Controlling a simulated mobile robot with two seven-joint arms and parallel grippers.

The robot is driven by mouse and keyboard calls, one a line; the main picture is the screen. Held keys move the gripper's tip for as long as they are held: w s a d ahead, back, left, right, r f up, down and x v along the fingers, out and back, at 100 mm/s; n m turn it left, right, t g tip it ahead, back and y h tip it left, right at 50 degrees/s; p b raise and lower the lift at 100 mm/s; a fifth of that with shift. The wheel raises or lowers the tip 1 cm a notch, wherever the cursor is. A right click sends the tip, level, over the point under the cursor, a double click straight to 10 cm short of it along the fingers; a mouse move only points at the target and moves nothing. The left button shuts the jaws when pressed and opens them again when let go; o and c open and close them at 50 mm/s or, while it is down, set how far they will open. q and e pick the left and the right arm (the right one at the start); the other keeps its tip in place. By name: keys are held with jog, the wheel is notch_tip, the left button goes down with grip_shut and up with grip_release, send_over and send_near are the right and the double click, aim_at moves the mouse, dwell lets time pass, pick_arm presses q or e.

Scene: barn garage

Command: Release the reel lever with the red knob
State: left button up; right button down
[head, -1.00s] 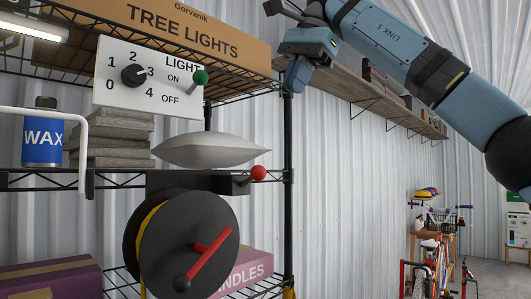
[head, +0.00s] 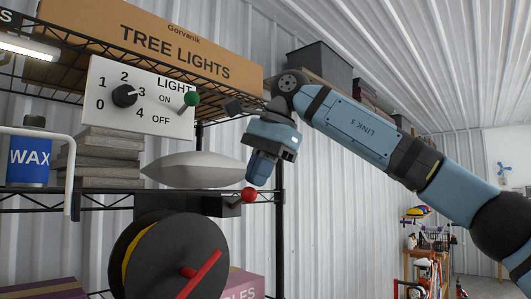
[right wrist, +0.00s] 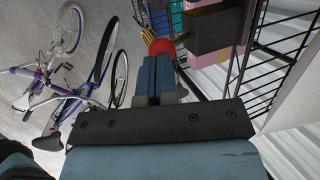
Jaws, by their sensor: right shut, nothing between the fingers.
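The red knob (head: 249,195) sits at the right end of the dark lever block (head: 222,207), just under the shelf edge and above the reel (head: 165,262). My right gripper (head: 256,181) is shut and empty, pointing down with its fingertips right at the top of the red knob. In the right wrist view the shut fingers (right wrist: 155,62) point at the red knob (right wrist: 161,47), which shows just past their tips. I cannot tell if they touch it. My left gripper is not in view.
A light panel (head: 140,97) with a dial and a green-knobbed switch (head: 192,98) stands above. A grey cushion-like bag (head: 195,170) lies on the shelf close left of my gripper. The black shelf post (head: 279,240) is just right. Bicycles (right wrist: 75,75) stand on the floor.

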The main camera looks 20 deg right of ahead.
jog(key=shift+w+f, duration=0.1)
jog(key=shift+f, duration=0.05)
jog(key=shift+s+d+f+t+y+b, duration=0.1)
jog(key=shift+s+f+t+y+b, duration=0.25)
jog(key=shift+t+b, duration=0.4)
jog(key=shift+w, duration=0.1)
